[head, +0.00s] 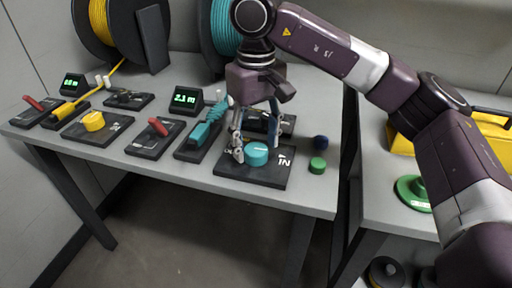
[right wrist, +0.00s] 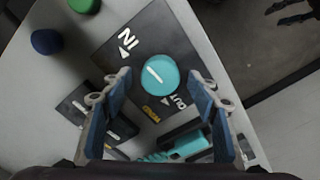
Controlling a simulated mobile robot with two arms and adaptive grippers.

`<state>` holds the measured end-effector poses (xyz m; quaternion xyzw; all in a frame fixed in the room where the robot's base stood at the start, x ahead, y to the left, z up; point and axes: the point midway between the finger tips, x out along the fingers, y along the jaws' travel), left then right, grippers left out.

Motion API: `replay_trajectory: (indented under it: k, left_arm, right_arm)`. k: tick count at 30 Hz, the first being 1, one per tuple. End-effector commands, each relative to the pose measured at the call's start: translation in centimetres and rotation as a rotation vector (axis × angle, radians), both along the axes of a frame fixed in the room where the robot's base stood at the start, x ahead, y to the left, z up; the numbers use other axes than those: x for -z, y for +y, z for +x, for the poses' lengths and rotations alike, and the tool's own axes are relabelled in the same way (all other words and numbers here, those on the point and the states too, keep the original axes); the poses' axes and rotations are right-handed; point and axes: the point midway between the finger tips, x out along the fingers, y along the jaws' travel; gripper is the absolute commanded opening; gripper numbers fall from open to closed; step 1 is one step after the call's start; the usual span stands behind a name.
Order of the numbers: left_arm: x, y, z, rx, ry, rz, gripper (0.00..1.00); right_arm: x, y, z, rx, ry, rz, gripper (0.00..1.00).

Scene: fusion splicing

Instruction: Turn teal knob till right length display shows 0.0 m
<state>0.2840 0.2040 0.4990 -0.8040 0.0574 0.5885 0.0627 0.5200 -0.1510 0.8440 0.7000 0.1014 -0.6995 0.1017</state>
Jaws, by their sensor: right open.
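The teal knob (head: 256,155) sits on a dark plate (head: 228,174) near the table's front right. In the right wrist view the knob (right wrist: 160,75) has a white line, with IN and OUT marks and arrows on the plate. My right gripper (head: 257,146) is open, pointing down, its fingers on either side of the knob; I cannot tell whether they touch it. The right length display (head: 186,98) reads 2.1 m in green. Dark finger-like parts (right wrist: 290,13) at the right wrist view's top right may be my left gripper; their opening is unclear.
A teal tool (head: 208,122) and a red-handled lever (head: 158,127) stand left of the plate. A yellow knob (head: 93,121) and left display (head: 73,84) are farther left. Green (head: 317,165) and blue (head: 321,142) pieces lie right of the plate. Spools stand behind.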

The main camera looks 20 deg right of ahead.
Motion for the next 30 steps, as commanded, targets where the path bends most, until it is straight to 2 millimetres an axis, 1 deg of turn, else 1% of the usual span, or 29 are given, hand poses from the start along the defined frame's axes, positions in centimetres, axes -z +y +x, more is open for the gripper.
replay_trajectory:
  k: [1, 4, 12, 23, 24, 30]
  left_arm:
    - [-0.25, 0.02, -0.06, 0.0, -0.003, 0.0, 0.41]
    - [-0.58, 0.05, -0.19, 0.0, -0.003, 0.0, 0.41]
    - [-0.71, 0.06, -0.2, 0.0, -0.004, 0.0, 0.41]
    - [-0.7, 0.05, -0.21, -0.001, -0.003, 0.0, 0.41]
    - [-0.7, 0.05, -0.21, -0.001, -0.003, 0.0, 0.41]
    - [-0.73, 0.04, -0.13, -0.001, -0.006, 0.0, 0.41]
  right_arm:
    - [0.48, -0.03, -0.01, 0.0, 0.0, -0.001, 0.54]
    - [0.88, -0.01, -0.01, 0.0, 0.0, -0.001, 0.54]
    - [0.94, 0.0, 0.0, 0.0, 0.0, 0.0, 0.53]
    - [0.92, 0.0, 0.0, 0.0, 0.0, 0.0, 0.14]
    - [0.92, -0.01, 0.0, 0.0, 0.0, 0.0, 0.12]
    - [0.88, -0.02, 0.01, 0.018, 0.0, -0.001, 0.12]
